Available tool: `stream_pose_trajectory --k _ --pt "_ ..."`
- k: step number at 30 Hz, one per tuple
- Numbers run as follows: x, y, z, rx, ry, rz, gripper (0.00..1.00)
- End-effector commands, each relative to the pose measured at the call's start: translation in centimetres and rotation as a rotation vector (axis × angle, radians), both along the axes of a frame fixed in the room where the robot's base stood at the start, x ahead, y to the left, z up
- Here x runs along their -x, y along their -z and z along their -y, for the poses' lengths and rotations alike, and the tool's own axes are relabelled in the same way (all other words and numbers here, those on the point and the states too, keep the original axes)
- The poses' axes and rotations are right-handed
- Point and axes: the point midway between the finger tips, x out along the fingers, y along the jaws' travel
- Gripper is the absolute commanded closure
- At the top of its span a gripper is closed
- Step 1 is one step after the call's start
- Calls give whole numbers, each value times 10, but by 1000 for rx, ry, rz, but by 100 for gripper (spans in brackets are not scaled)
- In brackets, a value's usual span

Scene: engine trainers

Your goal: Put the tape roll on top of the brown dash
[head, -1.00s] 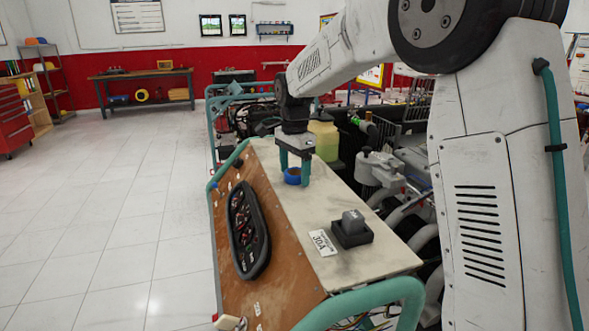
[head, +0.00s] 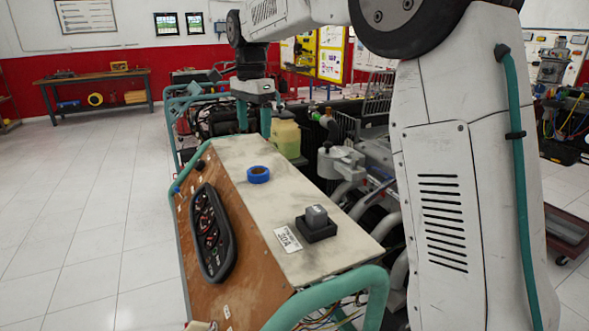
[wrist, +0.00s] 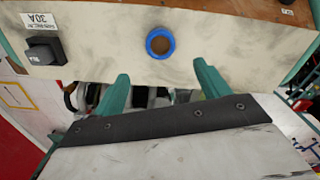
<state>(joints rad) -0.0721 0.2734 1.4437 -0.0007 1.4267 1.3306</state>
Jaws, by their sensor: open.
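The blue tape roll (head: 258,174) lies flat on the cream top board of the brown dash (head: 252,225), near its far end. It also shows in the wrist view (wrist: 160,43), a blue ring with a brown centre. The dash's sloped front is brown and carries a black gauge cluster (head: 211,233). My gripper (head: 254,119) is open and empty, raised above and beyond the roll. In the wrist view my gripper (wrist: 161,75) has its two teal fingers wide apart, with the roll beyond the tips and touching neither.
A grey switch block (head: 316,223) and a 30A label (head: 287,239) are on the cream top. A teal tube frame (head: 335,297) rims the console. Engine parts and a yellowish tank (head: 286,138) stand close behind. Open tiled floor (head: 90,200) lies to the left.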

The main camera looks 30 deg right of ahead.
Motion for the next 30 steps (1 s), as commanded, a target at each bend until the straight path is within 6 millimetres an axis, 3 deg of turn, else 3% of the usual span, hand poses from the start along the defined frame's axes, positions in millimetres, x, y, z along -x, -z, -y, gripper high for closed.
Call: stream_pose_trajectory --k 5,8,12,17,24,27,30 --pt "12 -5 2 0 -33 4 25" --pt "42 -13 8 0 -119 16 25" --pt "112 -21 18 3 -322 36 25" --pt "198 -12 28 15 -578 57 25" --pt "319 35 39 43 -952 86 25" --pt "356 59 41 56 -1081 94 25" --pt "382 79 42 65 -1175 98 25"
